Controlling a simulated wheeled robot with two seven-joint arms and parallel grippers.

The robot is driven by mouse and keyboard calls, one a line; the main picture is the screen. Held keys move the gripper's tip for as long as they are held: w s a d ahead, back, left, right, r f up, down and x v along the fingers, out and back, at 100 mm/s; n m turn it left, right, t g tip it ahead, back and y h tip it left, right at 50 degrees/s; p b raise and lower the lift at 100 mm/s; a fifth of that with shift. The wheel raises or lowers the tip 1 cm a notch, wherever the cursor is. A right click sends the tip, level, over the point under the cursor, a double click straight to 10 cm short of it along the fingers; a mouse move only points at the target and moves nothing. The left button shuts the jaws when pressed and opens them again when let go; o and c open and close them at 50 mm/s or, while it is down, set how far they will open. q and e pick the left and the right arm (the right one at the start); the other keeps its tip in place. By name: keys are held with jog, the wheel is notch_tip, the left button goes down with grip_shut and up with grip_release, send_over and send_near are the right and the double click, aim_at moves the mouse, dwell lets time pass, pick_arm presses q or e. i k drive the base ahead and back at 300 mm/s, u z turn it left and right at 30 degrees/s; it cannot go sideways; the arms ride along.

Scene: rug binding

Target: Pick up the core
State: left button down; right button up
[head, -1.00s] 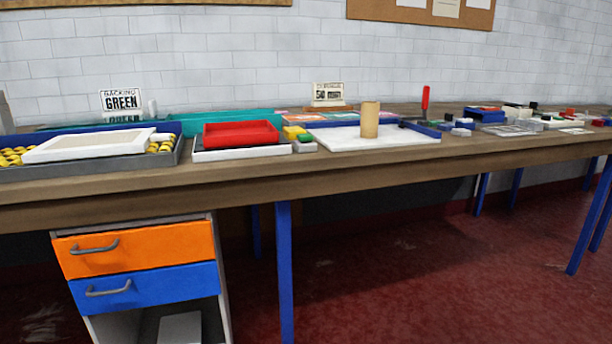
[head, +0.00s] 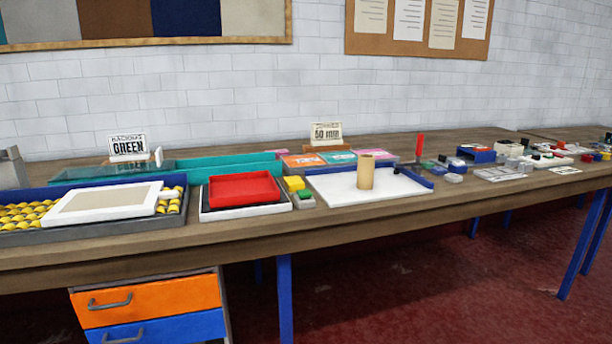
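The core looks to be the tan cardboard-like cylinder (head: 365,172). It stands upright on a white board (head: 335,187) with a blue edge at its back and right, near the middle of the workbench. Neither of my grippers shows in the head view. Nothing touches the cylinder from outside, and only its foot meets the board.
A red tray (head: 243,189) and a blue-rimmed tray of yellow pieces (head: 25,215) with a white frame (head: 105,203) sit to the left. Small yellow and green blocks (head: 294,183) lie beside the board. Blue table legs (head: 285,300) and drawers (head: 150,301) are below.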

aim_at(365, 166)
jog(key=z, duration=0.4)
jog(key=i, duration=0.65)
jog(key=z, duration=0.4)
